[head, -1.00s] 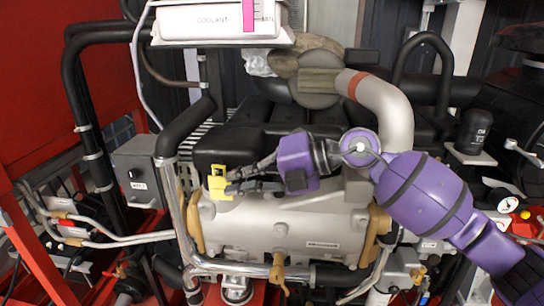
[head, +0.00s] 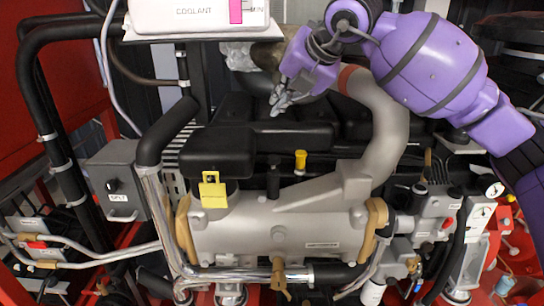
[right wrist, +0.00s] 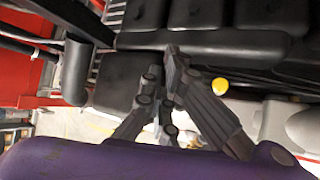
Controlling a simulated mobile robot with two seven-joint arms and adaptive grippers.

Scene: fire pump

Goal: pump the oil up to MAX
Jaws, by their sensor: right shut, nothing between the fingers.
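My right gripper (head: 281,98) is raised above the black covers of the engine, its fingers together and empty. In the right wrist view its fingers (right wrist: 164,72) cross the middle of the picture, touching nothing that I can make out. A yellow cap (head: 300,160) stands upright on the engine, below and right of the gripper; it also shows in the right wrist view (right wrist: 220,87). A yellow padlock-like tag (head: 213,192) hangs at the front of the engine. I cannot make out an oil level or MAX mark, nor tell which part is the pump. My left gripper is not in view.
The silver engine block (head: 280,230) fills the middle. A white coolant tank (head: 197,14) with a pink gauge stands above. Black pipes (head: 35,90) and a grey switch box (head: 115,178) are at left. Gauges (head: 495,189) and fittings crowd the right side.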

